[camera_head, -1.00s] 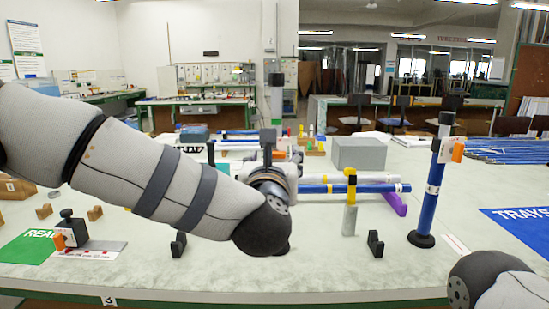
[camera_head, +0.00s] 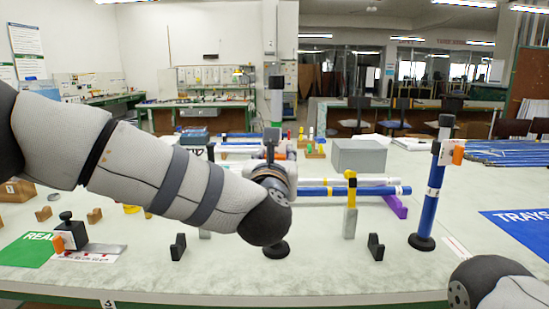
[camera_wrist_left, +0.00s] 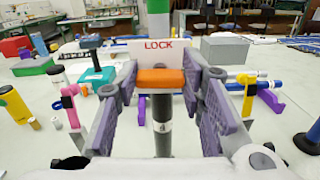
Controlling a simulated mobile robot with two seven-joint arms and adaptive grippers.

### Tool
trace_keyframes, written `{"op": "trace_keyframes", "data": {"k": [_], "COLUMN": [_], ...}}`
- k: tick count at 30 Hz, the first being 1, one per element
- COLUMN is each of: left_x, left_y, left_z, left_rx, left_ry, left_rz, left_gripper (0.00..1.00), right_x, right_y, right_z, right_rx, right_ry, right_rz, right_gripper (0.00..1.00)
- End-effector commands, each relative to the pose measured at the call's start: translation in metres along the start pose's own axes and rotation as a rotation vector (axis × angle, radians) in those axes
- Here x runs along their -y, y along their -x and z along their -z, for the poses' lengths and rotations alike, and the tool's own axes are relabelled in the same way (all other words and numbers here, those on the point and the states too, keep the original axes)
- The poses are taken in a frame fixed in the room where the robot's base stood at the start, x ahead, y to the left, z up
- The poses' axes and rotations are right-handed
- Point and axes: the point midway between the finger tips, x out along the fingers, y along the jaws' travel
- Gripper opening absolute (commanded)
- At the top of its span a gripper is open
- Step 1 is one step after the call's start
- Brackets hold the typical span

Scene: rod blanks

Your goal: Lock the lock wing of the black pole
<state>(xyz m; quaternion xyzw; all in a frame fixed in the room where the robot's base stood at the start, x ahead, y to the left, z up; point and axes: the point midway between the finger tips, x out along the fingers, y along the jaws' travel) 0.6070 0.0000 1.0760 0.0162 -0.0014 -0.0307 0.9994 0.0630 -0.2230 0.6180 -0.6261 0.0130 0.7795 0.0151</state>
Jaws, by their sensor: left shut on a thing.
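In the left wrist view the black pole (camera_wrist_left: 162,136) stands upright in the middle, with a green part above. A white plate marked LOCK (camera_wrist_left: 158,46) sits on it, with the orange lock wing (camera_wrist_left: 160,80) just below, lying crosswise. My left gripper (camera_wrist_left: 161,74) has its purple-padded fingers on both sides of the wing and is shut on it. In the head view my left arm covers most of the pole; its dark top (camera_head: 276,82) and round base (camera_head: 277,249) show. My left gripper (camera_head: 272,150) is partly hidden there. My right gripper is out of view.
A blue pole (camera_head: 431,205) with its own orange wing (camera_head: 458,152) stands at the right. Blue and white rods (camera_head: 370,190) lie across a yellow-topped post (camera_head: 350,205) and a purple support (camera_head: 395,206). A grey box (camera_head: 359,156) sits behind. The front table edge is mostly clear.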

Motion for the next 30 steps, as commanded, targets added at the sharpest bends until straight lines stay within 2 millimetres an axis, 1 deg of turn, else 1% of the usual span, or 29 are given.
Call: {"op": "trace_keyframes", "data": {"k": [8,16,30], "left_x": [0.001,0.002,0.003], "left_y": [0.001,0.001,0.0], "left_z": [-0.004,-0.003,0.003], "left_rx": [0.002,0.002,-0.003], "left_ry": [-0.172,-0.426,-0.874], "left_rz": [-0.001,-0.001,0.002], "left_gripper": [0.08,0.08,0.08], "right_x": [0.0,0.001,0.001], "right_y": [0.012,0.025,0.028], "right_z": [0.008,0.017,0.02], "right_rx": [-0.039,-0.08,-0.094], "right_ry": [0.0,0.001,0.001], "right_rz": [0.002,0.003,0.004], "right_gripper": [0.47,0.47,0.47]}}
